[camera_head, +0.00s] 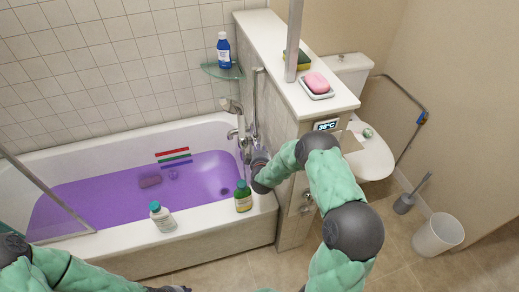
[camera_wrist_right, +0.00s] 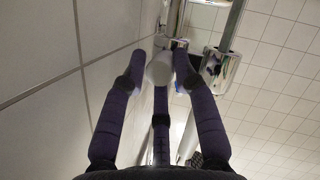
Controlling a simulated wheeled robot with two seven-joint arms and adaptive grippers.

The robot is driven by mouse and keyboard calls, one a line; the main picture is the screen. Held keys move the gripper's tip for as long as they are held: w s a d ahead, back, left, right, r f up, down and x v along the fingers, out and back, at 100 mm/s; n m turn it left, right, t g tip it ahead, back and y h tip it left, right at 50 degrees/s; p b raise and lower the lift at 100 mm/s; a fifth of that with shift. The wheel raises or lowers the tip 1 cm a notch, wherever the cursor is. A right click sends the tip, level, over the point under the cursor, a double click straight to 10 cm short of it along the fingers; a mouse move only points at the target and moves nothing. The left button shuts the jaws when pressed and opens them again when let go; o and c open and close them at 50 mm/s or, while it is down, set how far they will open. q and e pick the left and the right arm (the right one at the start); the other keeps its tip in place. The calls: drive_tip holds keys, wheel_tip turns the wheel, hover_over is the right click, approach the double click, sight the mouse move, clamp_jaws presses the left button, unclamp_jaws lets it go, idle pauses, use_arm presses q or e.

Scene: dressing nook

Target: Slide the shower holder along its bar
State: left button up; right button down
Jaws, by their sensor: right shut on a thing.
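The chrome shower bar (camera_head: 256,95) stands against the tiled side of the partition wall, at the tap end of the tub. My right gripper (camera_head: 258,160) is low beside this wall, and its fingertips are largely hidden in the head view. In the right wrist view its dark fingers (camera_wrist_right: 160,65) close around a pale, rounded part of the shower holder (camera_wrist_right: 160,73). Chrome fittings and a bar (camera_wrist_right: 234,22) show just beyond the fingertips. My left gripper (camera_head: 170,289) shows only as a dark sliver at the bottom edge; its fingers cannot be made out.
The bathtub (camera_head: 120,222) holds purple water. A pink soap (camera_head: 317,83) lies on the wall ledge. The toilet (camera_head: 372,157) is beyond the partition.

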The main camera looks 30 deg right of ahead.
drive_tip(key=c, duration=1.1)
unclamp_jaws()
drive_tip(key=shift+s+a+f, duration=0.15)
drive_tip(key=shift+f, duration=0.25)
drive_tip(key=shift+s+a+f, duration=0.15)
drive_tip(key=shift+f, duration=0.25)
drive_tip(key=shift+o, duration=0.2)
drive_tip(key=shift+w+r, duration=0.1)
drive_tip(key=shift+w+d+r, duration=0.1)
drive_tip(key=shift+r, duration=0.05)
drive_tip(key=v, duration=1.2)
